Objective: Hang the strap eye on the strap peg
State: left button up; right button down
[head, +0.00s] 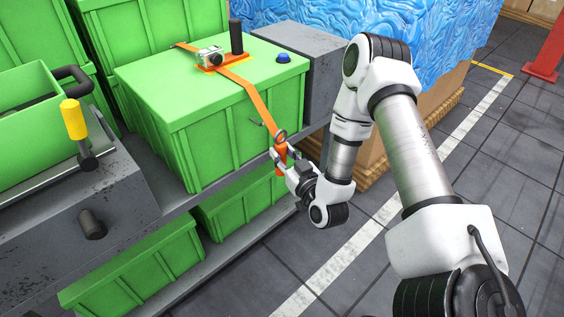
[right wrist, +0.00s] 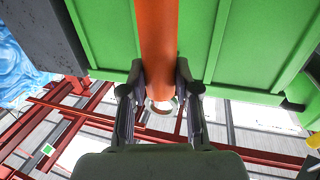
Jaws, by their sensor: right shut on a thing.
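An orange strap (head: 258,101) runs over the lid of a green crate (head: 225,127) and down past its front edge. A grey metal ring, the strap eye (head: 281,136), shows at the strap's lower part. It also shows in the right wrist view (right wrist: 161,106), between the fingers. My right gripper (head: 285,165) is shut on the strap's orange end beside the eye, in front of the crate. A small dark pin (head: 257,123) stands out near the crate's side; I cannot tell whether it is the strap peg. The eye is apart from it. My left gripper is not in view.
A ratchet (head: 209,57), a black upright handle (head: 237,37) and a blue button (head: 283,58) are on the lid. A yellow-gripped lever (head: 74,119) and a dark knob (head: 92,224) are at left. Open floor (head: 500,150) lies at right.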

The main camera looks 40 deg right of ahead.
aim_at(254, 133)
jog(key=shift+s+r, duration=0.15)
jog(key=shift+w+b, duration=0.35)
jog(key=shift+w, duration=0.5)
jog(key=shift+w+a+f+b, duration=0.15)
jog(key=shift+w+b, duration=0.25)
jog(key=shift+w, duration=0.7)
jog(key=shift+w+a+f+b, duration=0.1)
jog(key=shift+w+b, duration=0.25)
jog(key=shift+w, duration=0.75)
jog(key=shift+w+a+f+b, duration=0.15)
jog(key=shift+w+b, duration=0.25)
jog(key=shift+w, duration=0.7)
jog(key=shift+w+d+f+b, duration=0.1)
jog(key=shift+w+f+b, duration=0.4)
jog(key=shift+w, duration=0.3)
jog(key=c, duration=0.8)
grip_release()
jog(key=shift+o, duration=0.2)
